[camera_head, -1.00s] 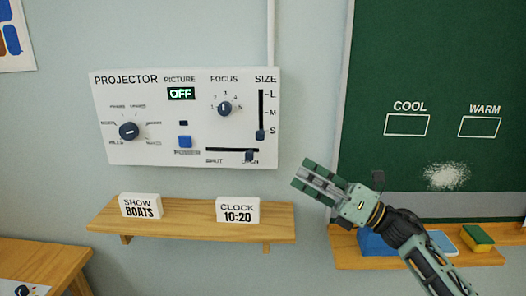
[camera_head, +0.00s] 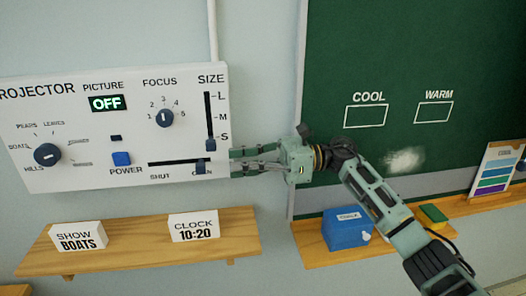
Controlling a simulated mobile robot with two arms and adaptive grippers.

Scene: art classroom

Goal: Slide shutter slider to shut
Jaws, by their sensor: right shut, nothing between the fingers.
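The shutter slider (camera_head: 201,167) is a dark blue knob on a horizontal black slot low on the white projector panel (camera_head: 60,108). It sits near the right end of the slot, by the OPEN label; SHUT is at the left end. My right gripper (camera_head: 236,162) is shut and empty, pointing left at the panel's lower right edge. Its fingertips are just right of the shutter slider; I cannot tell whether they touch it. My left gripper is not in view.
The size slider (camera_head: 210,144) is close above, at S. The power button (camera_head: 121,158) is left of the slot. A blue chalk box (camera_head: 345,229) stands under the chalkboard (camera_head: 430,60).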

